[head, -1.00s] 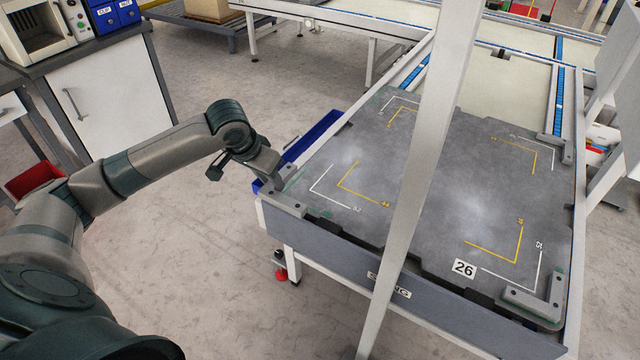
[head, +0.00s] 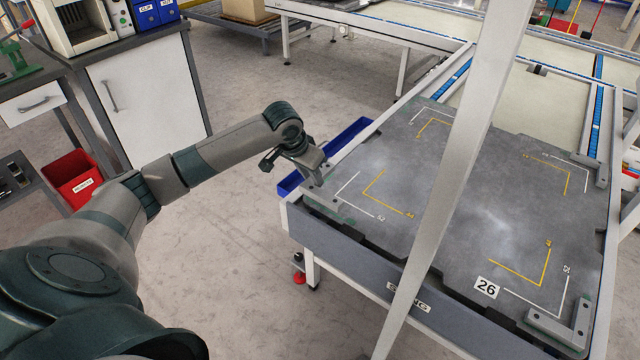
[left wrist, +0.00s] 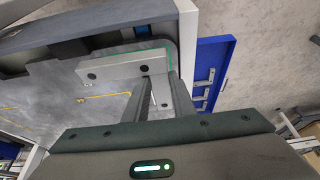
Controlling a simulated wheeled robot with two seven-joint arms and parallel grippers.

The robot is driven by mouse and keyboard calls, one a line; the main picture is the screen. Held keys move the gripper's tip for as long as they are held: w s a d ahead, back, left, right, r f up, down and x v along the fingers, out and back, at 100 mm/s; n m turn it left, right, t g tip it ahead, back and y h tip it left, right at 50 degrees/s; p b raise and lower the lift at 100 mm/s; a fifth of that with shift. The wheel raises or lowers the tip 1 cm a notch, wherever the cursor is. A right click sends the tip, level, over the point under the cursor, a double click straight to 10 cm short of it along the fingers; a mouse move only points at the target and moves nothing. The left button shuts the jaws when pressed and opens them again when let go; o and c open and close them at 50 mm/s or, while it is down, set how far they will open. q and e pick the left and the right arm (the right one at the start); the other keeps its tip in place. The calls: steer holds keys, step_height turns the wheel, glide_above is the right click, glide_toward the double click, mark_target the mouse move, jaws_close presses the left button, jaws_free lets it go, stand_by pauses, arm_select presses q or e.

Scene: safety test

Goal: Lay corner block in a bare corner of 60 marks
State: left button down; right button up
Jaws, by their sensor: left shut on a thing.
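A grey plate (head: 455,220) lies on the conveyor table, with white and yellow corner marks. The inner figures are too small to read surely. My left gripper (head: 315,180) is shut on a light grey L-shaped corner block (head: 325,200) at the plate's near-left corner. In the left wrist view, my left gripper (left wrist: 160,95) has its fingers at one arm of this block (left wrist: 122,68), with a green line at the plate's corner beside it. Other corner blocks sit at the near-right corner (head: 555,328) and far-right corner (head: 596,177). My right gripper is not in view.
A slanted pale post (head: 455,170) crosses in front of the plate. A blue bin (head: 345,140) hangs along the table's left side and shows in the left wrist view (left wrist: 212,65). A white cabinet (head: 150,100) and a red bin (head: 72,178) stand at left.

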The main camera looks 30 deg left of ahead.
arm_select(q)
steer(key=w, duration=0.1)
steer(key=w+f, duration=0.1)
steer(key=w, duration=0.1)
steer(key=w+f, duration=0.1)
steer(key=shift+w+a+f, duration=0.2)
steer(key=shift+f, duration=0.1)
steer(key=shift+f, duration=1.9)
steer(key=c, duration=1.5)
jaws_free()
steer(key=shift+s+f, duration=0.1)
steer(key=shift+f, duration=0.05)
steer(key=v, duration=1.2)
